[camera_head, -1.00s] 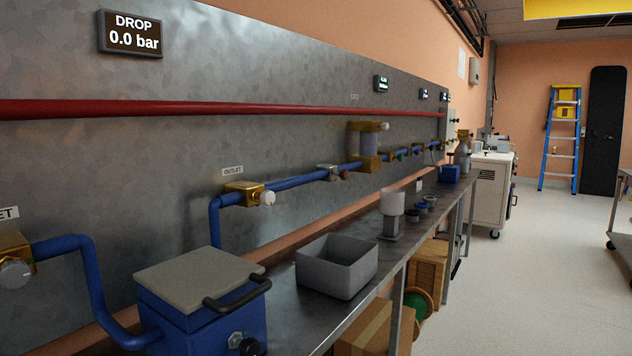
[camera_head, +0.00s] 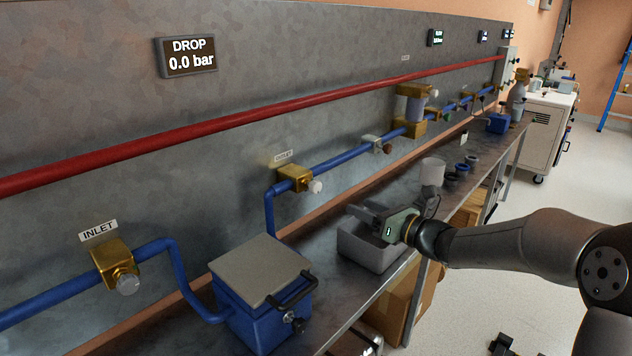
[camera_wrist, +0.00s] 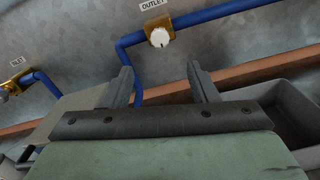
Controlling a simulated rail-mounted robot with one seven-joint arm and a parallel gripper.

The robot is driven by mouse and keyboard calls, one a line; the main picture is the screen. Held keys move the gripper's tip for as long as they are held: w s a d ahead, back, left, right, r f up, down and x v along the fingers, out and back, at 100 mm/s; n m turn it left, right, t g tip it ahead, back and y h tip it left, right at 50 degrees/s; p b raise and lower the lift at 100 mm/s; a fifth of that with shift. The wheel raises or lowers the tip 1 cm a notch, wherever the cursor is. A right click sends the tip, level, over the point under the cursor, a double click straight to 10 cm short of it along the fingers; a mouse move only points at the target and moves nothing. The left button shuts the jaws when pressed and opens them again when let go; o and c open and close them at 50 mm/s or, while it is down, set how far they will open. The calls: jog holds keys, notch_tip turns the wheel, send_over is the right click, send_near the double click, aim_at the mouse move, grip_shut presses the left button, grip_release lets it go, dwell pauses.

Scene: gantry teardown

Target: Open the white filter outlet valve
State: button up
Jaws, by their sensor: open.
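The outlet valve is a brass body (camera_head: 294,178) with a white knob (camera_head: 315,187) on the blue pipe, under a small label. In the wrist view the white knob (camera_wrist: 160,38) shows beyond my fingers, below a sign reading OUTLET (camera_wrist: 152,4). My gripper (camera_head: 357,211) is over the grey bin, right of and lower than the knob. In the wrist view my gripper (camera_wrist: 160,85) is open, with nothing between the fingers and a gap to the knob.
A blue filter box (camera_head: 258,320) with a grey lid (camera_head: 260,270) and black handle stands on the bench, left of the grey bin (camera_head: 352,240). A red pipe (camera_head: 240,126) runs above. A white cup on a stand (camera_head: 432,172) is behind my gripper.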

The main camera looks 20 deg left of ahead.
aim_at(318, 188)
jog(key=p+x, duration=0.1)
jog(key=x, duration=1.4)
jog(key=shift+w+a+f+p, duration=0.1)
jog(key=shift+a+p, duration=0.1)
jog(key=shift+p, duration=0.2)
jog(key=c, duration=1)
